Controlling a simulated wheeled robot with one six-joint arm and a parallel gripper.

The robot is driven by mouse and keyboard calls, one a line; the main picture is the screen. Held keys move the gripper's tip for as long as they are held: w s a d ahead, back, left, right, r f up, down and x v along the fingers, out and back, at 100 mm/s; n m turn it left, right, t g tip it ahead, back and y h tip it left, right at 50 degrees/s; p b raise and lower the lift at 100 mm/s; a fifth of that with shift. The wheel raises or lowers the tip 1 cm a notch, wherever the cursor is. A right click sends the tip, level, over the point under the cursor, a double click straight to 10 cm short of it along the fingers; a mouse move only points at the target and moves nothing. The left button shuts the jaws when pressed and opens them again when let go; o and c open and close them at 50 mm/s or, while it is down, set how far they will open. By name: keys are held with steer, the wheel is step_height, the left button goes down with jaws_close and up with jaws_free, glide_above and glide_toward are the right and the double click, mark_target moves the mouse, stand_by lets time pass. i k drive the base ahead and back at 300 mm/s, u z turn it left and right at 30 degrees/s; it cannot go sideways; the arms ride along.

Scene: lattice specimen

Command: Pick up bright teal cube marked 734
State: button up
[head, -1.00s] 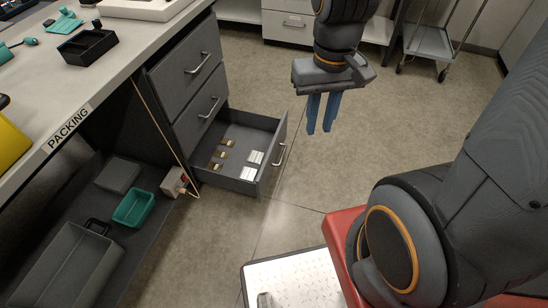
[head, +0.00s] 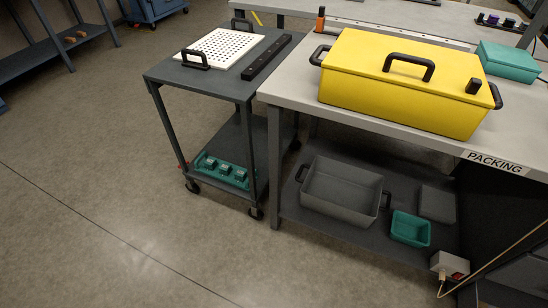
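I cannot pick out a cube marked 734, and no number is readable in the head view. A teal tray or rack (head: 225,171) with several small teal block-like pieces stands on the cart's lower shelf; the pieces are too small to identify. A teal open bin (head: 410,229) sits on the shelf under the packing bench. A teal closed box (head: 508,62) stands on the bench top at the right. My gripper is outside the present view.
A grey cart (head: 190,78) holds a white perforated board (head: 222,48) and a black bar (head: 267,58). The packing bench (head: 420,135) carries a large yellow case (head: 400,105). A grey open crate (head: 341,190) is below. Open floor (head: 90,200) lies at the left.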

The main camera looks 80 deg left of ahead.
mark_target(210, 163)
steer(key=u, duration=5.2)
steer(key=i, duration=2.9)
steer(key=z, duration=1.95)
